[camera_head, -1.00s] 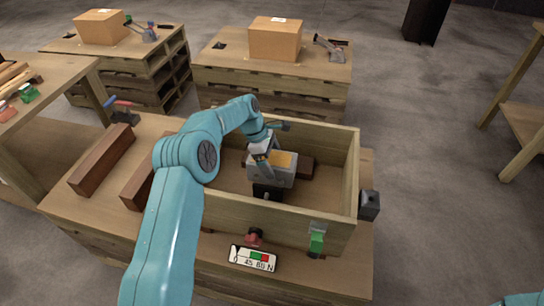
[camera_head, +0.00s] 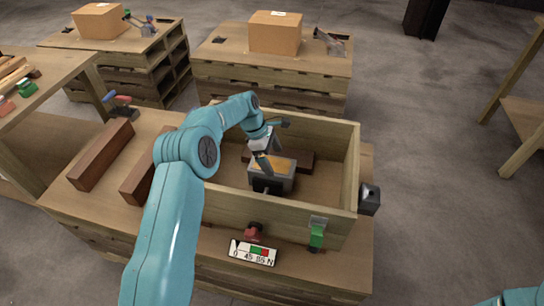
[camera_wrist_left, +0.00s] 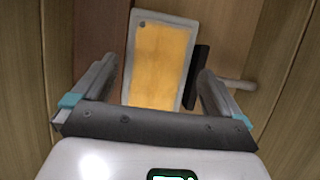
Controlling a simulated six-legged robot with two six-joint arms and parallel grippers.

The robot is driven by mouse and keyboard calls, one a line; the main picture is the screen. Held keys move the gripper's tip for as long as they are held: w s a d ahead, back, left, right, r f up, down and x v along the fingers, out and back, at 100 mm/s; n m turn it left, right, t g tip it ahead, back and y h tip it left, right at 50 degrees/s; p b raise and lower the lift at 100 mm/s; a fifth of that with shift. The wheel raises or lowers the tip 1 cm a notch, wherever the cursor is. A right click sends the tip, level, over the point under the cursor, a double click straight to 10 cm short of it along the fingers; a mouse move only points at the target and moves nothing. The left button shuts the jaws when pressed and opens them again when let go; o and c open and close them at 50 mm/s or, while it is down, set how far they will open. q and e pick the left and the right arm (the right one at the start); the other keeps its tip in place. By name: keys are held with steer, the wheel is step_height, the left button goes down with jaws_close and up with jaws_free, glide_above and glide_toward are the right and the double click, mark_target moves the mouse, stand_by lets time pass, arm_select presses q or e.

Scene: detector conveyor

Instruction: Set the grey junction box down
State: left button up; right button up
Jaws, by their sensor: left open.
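The grey junction box (camera_head: 284,184), with an orange-yellow top and a dark part on its near side, sits inside the wooden crate (camera_head: 290,210), towards its near wall. My left gripper (camera_head: 266,164) is over the box, coming from the left and above. In the left wrist view the jaws (camera_wrist_left: 157,70) are open, with one finger on each side of the box's orange top (camera_wrist_left: 160,62). A gap shows on the left; the dark side part lies close to the right finger. Contact there is unclear. My right gripper is out of view.
A dark brown block (camera_head: 292,160) lies in the crate behind the box. Two brown beams (camera_head: 103,155) lie left of the crate. A gauge plate (camera_head: 253,254), a red part (camera_head: 253,233) and a green clip (camera_head: 317,236) are at the crate's front.

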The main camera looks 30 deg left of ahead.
arm_select(q)
steer(key=p+v, duration=0.1)
steer(key=v, duration=1.2)
steer(key=shift+d, duration=0.2)
